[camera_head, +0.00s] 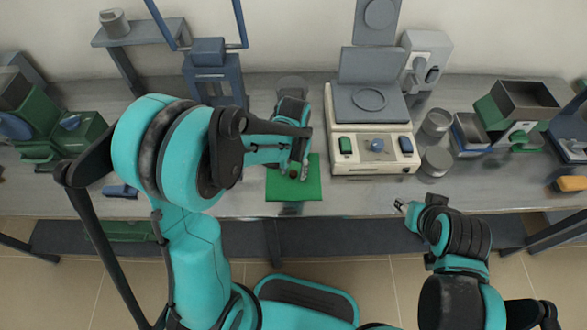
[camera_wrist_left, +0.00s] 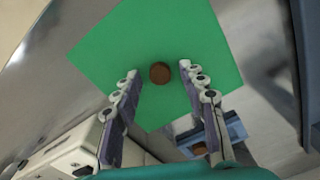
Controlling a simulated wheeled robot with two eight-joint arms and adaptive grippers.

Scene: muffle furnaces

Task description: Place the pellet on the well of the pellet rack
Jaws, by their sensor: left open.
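The pellet (camera_wrist_left: 160,72) is a small brown disc lying on a green mat (camera_wrist_left: 110,40) in the left wrist view. The mat also shows at the front of the bench in the head view (camera_head: 280,191). My left gripper (camera_wrist_left: 158,80) is open over the mat, one finger on each side of the pellet, with gaps between. In the head view my left gripper (camera_head: 294,172) partly covers the mat. A blue block (camera_wrist_left: 235,127) lies past the mat at lower right in the wrist view; I cannot tell whether it is the pellet rack. My right gripper (camera_head: 403,206) is by the bench's front edge.
A cream machine (camera_head: 372,150) with a grey top stands right of the mat. A blue press (camera_head: 212,75) stands behind left. A small blue item (camera_head: 120,191) lies at the left front. Round metal containers (camera_head: 437,160) stand right of the machine. Bare bench lies left of the mat.

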